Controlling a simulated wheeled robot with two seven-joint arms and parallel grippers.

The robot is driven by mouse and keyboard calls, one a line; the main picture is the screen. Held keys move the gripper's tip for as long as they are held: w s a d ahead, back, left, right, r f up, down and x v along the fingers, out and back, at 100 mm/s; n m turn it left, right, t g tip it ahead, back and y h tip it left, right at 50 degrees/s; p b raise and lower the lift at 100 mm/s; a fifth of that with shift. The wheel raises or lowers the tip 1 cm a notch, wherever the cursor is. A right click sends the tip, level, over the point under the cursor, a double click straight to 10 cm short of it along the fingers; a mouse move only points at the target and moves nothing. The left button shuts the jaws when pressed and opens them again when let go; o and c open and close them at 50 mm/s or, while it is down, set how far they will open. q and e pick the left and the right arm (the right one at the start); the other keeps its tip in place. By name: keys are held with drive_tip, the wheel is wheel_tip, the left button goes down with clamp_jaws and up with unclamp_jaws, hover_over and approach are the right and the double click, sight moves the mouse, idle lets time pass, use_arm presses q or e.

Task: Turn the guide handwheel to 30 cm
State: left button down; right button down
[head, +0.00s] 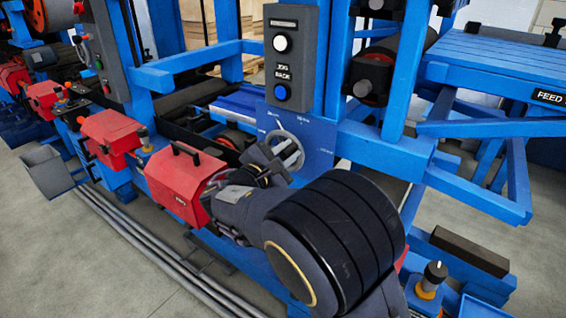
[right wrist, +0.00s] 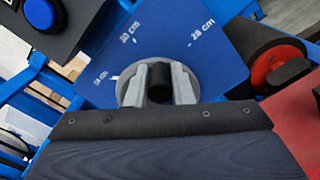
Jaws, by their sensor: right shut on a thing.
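The guide handwheel (head: 295,163) is a grey wheel on a blue scale plate (head: 318,137), below the button box. In the right wrist view the scale plate (right wrist: 235,60) carries white cm labels; one looks like 30 cm (right wrist: 138,32) and another like 20 cm (right wrist: 200,35). A further label at the left is too blurred to read surely. My right gripper (head: 268,164) is at the wheel's near left side. In the right wrist view its two grey fingers (right wrist: 159,84) are shut on the wheel's black knob (right wrist: 159,86). The wheel's hub and pointer are mostly hidden there.
A button box (head: 291,57) with a white and a blue button stands just above the plate. Blue frame beams (head: 383,150) run to the right of the wheel.

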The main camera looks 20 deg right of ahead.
drive_tip(key=f+m+b, duration=0.1)
drive_tip(key=m+b, duration=0.2)
drive_tip(key=b, duration=0.2)
drive_tip(key=f+m+b, duration=0.2)
drive_tip(key=m+b, duration=0.1)
drive_tip(key=b, duration=0.2)
drive_tip(key=s+f+m+b, duration=0.1)
drive_tip(key=f+m+b, duration=0.1)
drive_tip(key=m+b, duration=0.2)
drive_tip(key=shift+d+b, duration=0.4)
drive_tip(key=shift+b, duration=0.15)
drive_tip(key=shift+m+b, duration=0.6)
drive_tip(key=shift+b, duration=0.2)
drive_tip(key=shift+r, duration=0.1)
drive_tip(key=c, duration=1.3)
unclamp_jaws()
drive_tip(key=shift+a, duration=0.1)
approach(299, 164)
drive_tip(key=shift+s+a+p, duration=0.3)
drive_tip(key=shift+s+a, duration=0.15)
drive_tip(key=shift+a, duration=0.1)
